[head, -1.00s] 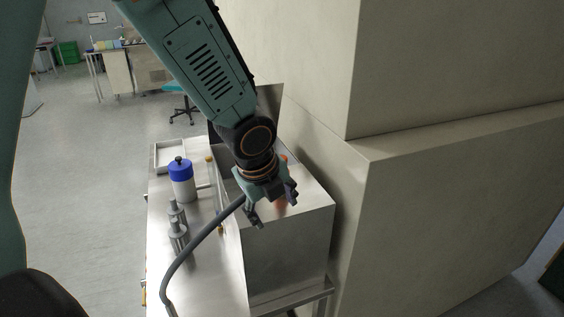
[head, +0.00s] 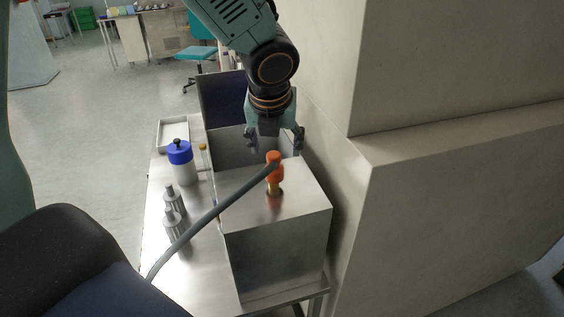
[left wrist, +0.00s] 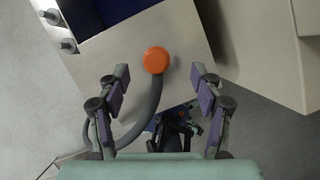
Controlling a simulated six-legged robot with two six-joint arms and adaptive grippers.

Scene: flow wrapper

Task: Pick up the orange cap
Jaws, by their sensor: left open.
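The orange cap (head: 274,158) sits upright at the end of a grey hose, on a brass-coloured fitting on top of the steel box (head: 275,255). It also shows in the left wrist view (left wrist: 156,60), as a round orange disc seen from above. My left gripper (head: 275,143) is open and empty, just behind and above the cap in the head view. In the left wrist view my left gripper (left wrist: 160,82) has its two fingers wide apart, with the cap between and slightly beyond their tips. My right gripper is not in view.
The grey hose (head: 212,214) arcs from the cap across the box to the lower left. A blue-lidded white bottle (head: 182,166) and metal cylinders (head: 173,222) stand left of the box. A beige wall block (head: 450,220) rises close on the right.

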